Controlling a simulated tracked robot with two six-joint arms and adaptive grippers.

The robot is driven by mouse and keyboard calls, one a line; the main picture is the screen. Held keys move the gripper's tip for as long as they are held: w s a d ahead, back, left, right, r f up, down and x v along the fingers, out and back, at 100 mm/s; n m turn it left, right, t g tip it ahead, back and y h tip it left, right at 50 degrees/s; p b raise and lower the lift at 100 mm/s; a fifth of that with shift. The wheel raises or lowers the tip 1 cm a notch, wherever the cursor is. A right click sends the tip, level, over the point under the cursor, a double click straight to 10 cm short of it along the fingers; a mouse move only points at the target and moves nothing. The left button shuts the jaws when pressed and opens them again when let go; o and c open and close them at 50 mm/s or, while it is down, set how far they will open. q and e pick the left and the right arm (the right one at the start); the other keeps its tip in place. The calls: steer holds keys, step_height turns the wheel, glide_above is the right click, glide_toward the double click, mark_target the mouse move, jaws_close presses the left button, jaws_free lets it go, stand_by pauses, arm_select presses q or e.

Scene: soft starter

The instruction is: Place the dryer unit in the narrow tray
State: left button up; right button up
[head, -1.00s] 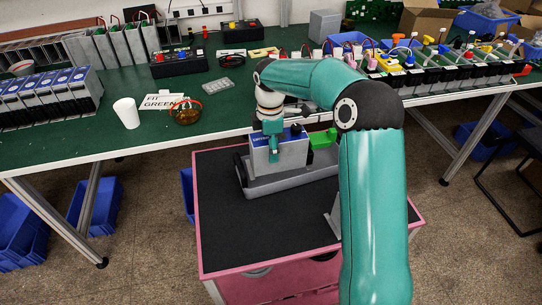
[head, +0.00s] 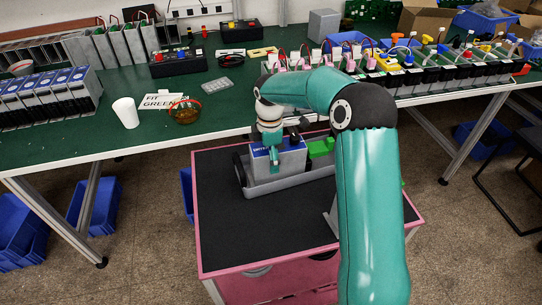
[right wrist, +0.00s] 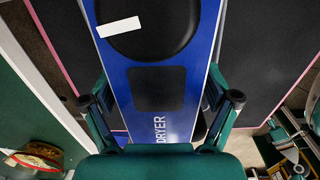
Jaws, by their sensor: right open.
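The dryer unit (head: 291,162) is a grey box with a blue top, standing upright in the long grey narrow tray (head: 300,183) on the cart. In the right wrist view its blue top (right wrist: 178,128) reads "DRYER" and carries a black square and a large black round part with a white label. My right gripper (head: 272,153) is over the unit's left end in the head view. In the right wrist view my right gripper (right wrist: 162,100) is open, with one finger on each side of the unit. The unit's base is hidden by the tray wall. My left gripper is out of view.
The tray sits on the black top of a pink-edged cart (head: 250,235), clear at the front. A green block (head: 321,147) is beside the unit. The green workbench (head: 60,145) behind holds a white cup (head: 126,112), an amber bowl (head: 185,112) and several units.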

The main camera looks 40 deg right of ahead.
steer(key=shift+r, duration=0.15)
step_height(320, 180, up, 12)
steer(key=shift+f+p, duration=0.1)
steer(key=shift+p, duration=0.2)
stand_by(0.5)
